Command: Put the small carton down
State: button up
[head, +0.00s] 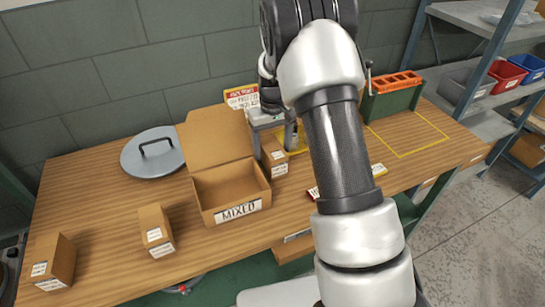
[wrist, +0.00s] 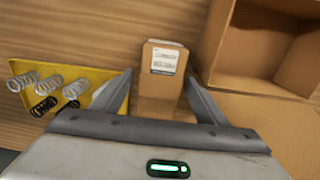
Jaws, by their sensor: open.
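A small brown carton (head: 273,158) with white labels stands on the wooden bench, just right of the open box marked MIXED. In the wrist view the small carton (wrist: 163,95) lies between the two fingers of my gripper (wrist: 160,78). The fingers are open, with a visible gap on each side of the carton near its label end. In the head view my arm and wrist partly hide the gripper and the area behind the carton. The carton's underside is hidden.
The open MIXED box (head: 232,190) is close beside the carton. A yellow tray (wrist: 88,82) holds several springs on the other side. Two more cartons (head: 157,231) (head: 54,262) and a round grey lid (head: 152,153) are leftward. A green-and-orange rack (head: 393,97) stands at right.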

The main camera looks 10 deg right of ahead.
jog(key=shift+f, duration=0.45)
jog(key=shift+c, duration=0.4)
jog(key=shift+r, duration=0.15)
grip_shut()
